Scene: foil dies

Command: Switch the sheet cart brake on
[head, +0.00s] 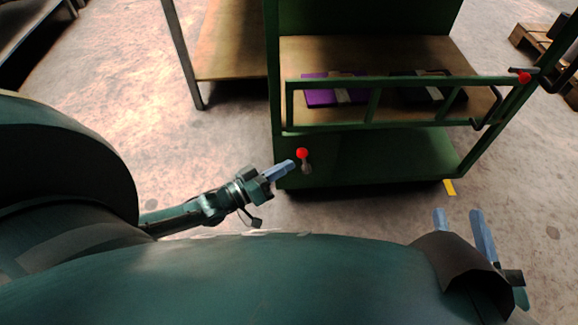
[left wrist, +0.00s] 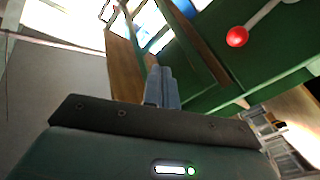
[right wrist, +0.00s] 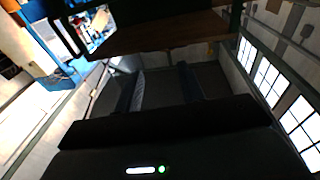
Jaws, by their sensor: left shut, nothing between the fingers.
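The green sheet cart (head: 375,155) stands ahead of me, with a brake lever ending in a red ball (head: 302,153) low at its left front corner. The lever's grey arm hangs just below the ball. My left gripper (head: 292,164) is shut and empty, its fingertips just left of the ball; I see no contact. In the left wrist view the red ball (left wrist: 237,36) is up and to the right of the shut fingers (left wrist: 162,75), apart from them. My right gripper (head: 458,213) is open and empty, low at the right, away from the cart.
A second red knob (head: 524,78) sits at the cart's right upper corner by a dark bar. A green rail (head: 400,82) crosses the front of the shelf, where a purple packet (head: 318,97) lies. A wooden table (head: 232,45) stands behind left. Floor left of the cart is clear.

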